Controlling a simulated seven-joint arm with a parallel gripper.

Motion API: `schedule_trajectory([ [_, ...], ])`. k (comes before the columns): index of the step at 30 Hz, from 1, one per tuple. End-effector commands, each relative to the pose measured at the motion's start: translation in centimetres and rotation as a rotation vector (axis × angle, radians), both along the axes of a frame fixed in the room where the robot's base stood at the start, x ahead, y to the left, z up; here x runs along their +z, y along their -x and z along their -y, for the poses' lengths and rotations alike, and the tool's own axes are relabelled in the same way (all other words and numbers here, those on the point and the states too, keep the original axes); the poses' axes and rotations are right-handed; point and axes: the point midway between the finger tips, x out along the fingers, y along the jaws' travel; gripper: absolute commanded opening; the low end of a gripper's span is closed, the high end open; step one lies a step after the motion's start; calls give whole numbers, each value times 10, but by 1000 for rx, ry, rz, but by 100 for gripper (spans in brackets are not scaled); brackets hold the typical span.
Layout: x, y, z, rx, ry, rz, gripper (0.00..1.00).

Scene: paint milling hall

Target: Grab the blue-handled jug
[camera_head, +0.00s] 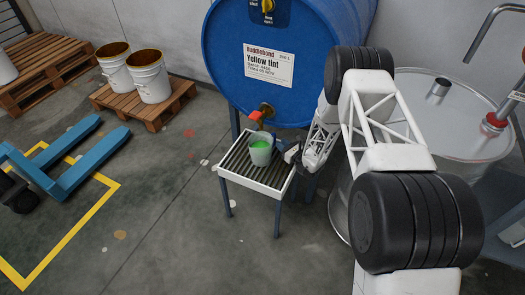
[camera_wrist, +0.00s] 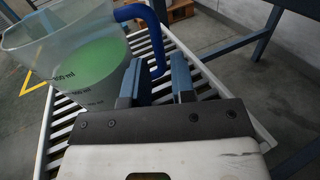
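The jug is translucent with green liquid in it and stands upright on a slatted stand (camera_head: 238,178) under the drum tap. The jug (camera_head: 260,152) shows at the left of the wrist view (camera_wrist: 75,60), with volume marks on its wall. Its blue handle (camera_wrist: 155,35) is on the side facing my gripper. My gripper (camera_wrist: 157,80) is open, with a finger on either side of a gap. The handle's lower part appears in line with that gap; I cannot tell whether it is between the fingers. In the head view my gripper (camera_head: 291,153) is just right of the jug.
A blue drum (camera_head: 225,50) with a red-handled tap (camera_head: 262,113) overhangs the stand. A steel vessel (camera_head: 430,110) stands at the right. White buckets (camera_head: 152,80) on a pallet (camera_head: 170,105) and a blue pallet jack (camera_head: 50,170) are at the left. The floor ahead is clear.

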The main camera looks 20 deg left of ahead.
Motion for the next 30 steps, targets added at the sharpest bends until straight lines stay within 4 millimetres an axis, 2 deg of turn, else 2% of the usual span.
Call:
schedule_trajectory([
  [8, 0, -1, -4, 1, 0, 0, 24],
  [22, 1, -17, -45, 0, 0, 0, 24],
  [30, 2, -18, -49, 0, 0, 0, 24],
])
